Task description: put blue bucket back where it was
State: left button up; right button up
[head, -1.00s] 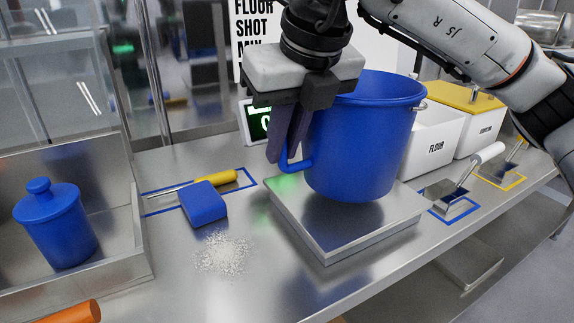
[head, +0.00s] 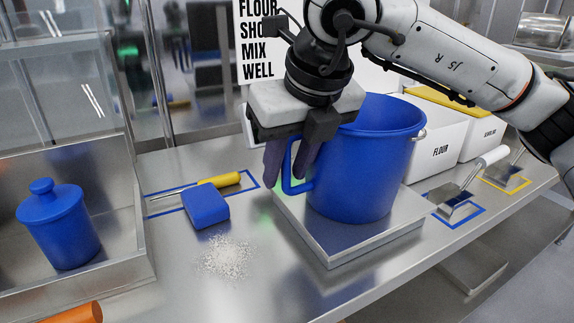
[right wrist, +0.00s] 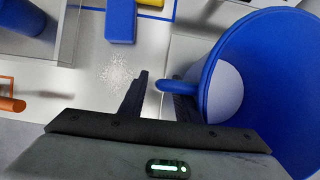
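The blue bucket (head: 365,165) stands upright on the steel scale platform (head: 335,250) in the head view. Its handle (head: 289,168) faces left. My right gripper (head: 289,160) is at the handle, its dark fingers spread apart on either side of it. In the right wrist view the bucket (right wrist: 270,90) fills the right side, white content inside, and its handle (right wrist: 172,86) reaches between the fingers (right wrist: 160,100). A gap shows between the fingers. The scale display is mostly hidden behind my gripper. My left gripper is not in view.
A blue block (head: 205,205), a yellow-handled tool (head: 222,181) and spilled white powder (head: 227,258) lie left of the scale. A lidded blue jar (head: 60,228) sits in a steel tray. A flour bin (head: 435,148) and a scoop (head: 470,185) stand right of the bucket.

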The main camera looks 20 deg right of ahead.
jog(key=v, duration=1.2)
